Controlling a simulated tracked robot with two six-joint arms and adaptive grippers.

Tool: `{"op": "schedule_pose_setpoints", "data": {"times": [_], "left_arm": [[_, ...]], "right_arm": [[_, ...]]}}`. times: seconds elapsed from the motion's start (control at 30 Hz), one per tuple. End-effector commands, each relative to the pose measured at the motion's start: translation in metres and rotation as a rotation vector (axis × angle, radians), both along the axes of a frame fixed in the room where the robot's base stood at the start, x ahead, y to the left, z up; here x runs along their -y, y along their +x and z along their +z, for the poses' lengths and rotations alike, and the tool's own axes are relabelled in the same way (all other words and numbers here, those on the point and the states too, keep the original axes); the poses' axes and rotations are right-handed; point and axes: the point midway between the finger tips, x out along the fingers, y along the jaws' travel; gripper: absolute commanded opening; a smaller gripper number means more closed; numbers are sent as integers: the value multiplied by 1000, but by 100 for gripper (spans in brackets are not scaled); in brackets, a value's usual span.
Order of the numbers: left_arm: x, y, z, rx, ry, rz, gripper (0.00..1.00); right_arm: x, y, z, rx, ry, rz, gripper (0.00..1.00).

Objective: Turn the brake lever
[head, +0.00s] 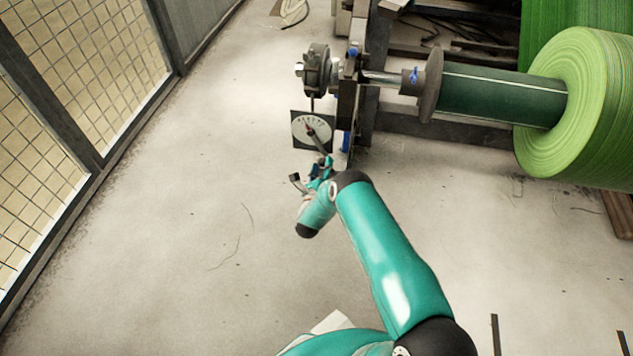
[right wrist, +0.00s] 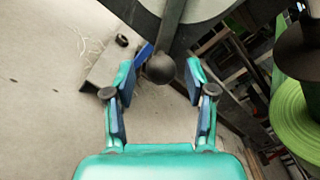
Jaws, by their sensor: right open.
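The brake lever is a dark bar on a pale round dial plate (head: 313,129) with marks around its edge, fixed to the machine frame. In the right wrist view the lever ends in a dark round knob (right wrist: 161,68), with the dial (right wrist: 205,8) above it. My right gripper (head: 311,174) is just below the dial in the head view. In the right wrist view its fingers (right wrist: 160,85) are open, one on each side of the knob, with a gap on both sides. The left gripper is not in view.
A green roll (head: 585,105) sits on a shaft at the right, beyond the machine frame (head: 362,95). A mesh fence (head: 75,75) runs along the left. The concrete floor (head: 200,220) between fence and arm is clear.

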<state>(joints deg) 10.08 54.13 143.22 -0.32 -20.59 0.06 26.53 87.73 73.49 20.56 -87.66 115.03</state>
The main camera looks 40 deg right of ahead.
Motion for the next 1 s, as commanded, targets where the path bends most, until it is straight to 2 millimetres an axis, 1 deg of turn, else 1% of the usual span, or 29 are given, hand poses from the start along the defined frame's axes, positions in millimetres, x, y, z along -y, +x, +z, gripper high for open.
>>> {"op": "schedule_pose_setpoints", "data": {"times": [0.17, 0.4, 0.53, 0.7, 1.0], "left_arm": [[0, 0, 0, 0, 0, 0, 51], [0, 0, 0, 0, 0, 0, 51], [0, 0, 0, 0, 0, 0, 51], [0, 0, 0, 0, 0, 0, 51], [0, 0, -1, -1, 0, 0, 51]], "right_arm": [[-23, -18, -1, -3, 1, 4, 55], [-60, -50, -1, -3, 0, 4, 55], [-74, -63, -1, -2, 0, 1, 55], [-83, -71, -1, 0, -1, 1, 55], [-83, -72, 0, 1, -2, -1, 55]]}}
